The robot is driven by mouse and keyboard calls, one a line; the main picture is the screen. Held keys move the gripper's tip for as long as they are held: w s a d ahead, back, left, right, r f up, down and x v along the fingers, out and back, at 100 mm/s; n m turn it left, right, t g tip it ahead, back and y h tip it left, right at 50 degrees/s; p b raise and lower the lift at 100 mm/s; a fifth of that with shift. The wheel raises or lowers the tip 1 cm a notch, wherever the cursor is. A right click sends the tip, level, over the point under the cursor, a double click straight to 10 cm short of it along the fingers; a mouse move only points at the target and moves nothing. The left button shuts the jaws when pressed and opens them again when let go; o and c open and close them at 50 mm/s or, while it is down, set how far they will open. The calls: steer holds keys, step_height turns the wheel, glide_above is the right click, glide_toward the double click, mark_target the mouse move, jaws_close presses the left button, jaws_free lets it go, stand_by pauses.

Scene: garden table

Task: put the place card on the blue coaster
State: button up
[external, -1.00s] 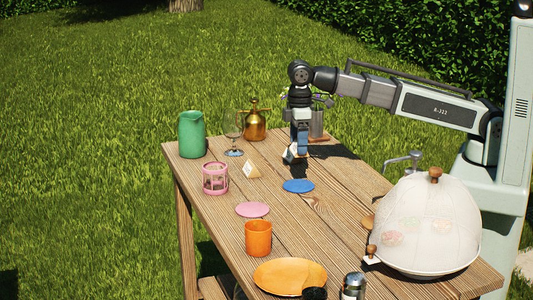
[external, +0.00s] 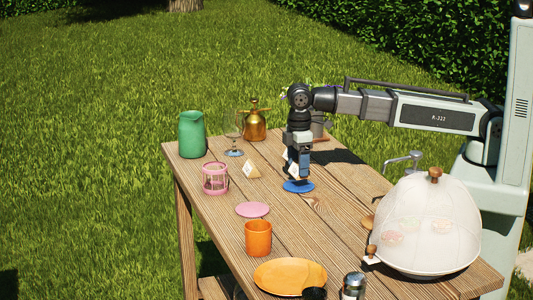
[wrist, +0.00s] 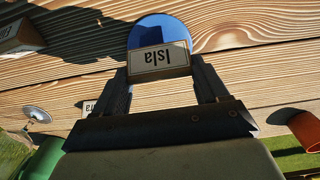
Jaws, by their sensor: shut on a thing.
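The place card (wrist: 160,60) reads "Isla" and shows between the two fingers in the wrist view. My gripper (external: 299,174) is shut on it. In the external view the held card (external: 292,171) is partly hidden by the fingers. The blue coaster (external: 309,187) lies on the table directly below my gripper. In the wrist view the coaster (wrist: 180,30) shows just beyond the card, partly covered by it. The card is at or close above the coaster; I cannot tell whether it touches.
Another place card (external: 251,170) stands left of my gripper. A pink lantern (external: 215,179), pink coaster (external: 252,209), orange cup (external: 258,239) and orange plate (external: 289,276) are nearer the camera. A mesh dome (external: 425,225) stands right. A brass sprayer (external: 255,123) stands behind.

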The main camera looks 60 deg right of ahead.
steer(key=shift+f, duration=1.5)
steer(key=shift+f, duration=0.15)
steer(key=o, duration=1)
steer(key=shift+o, duration=0.2)
step_height(320, 180, up, 12)
steer(key=shift+r, duration=0.15)
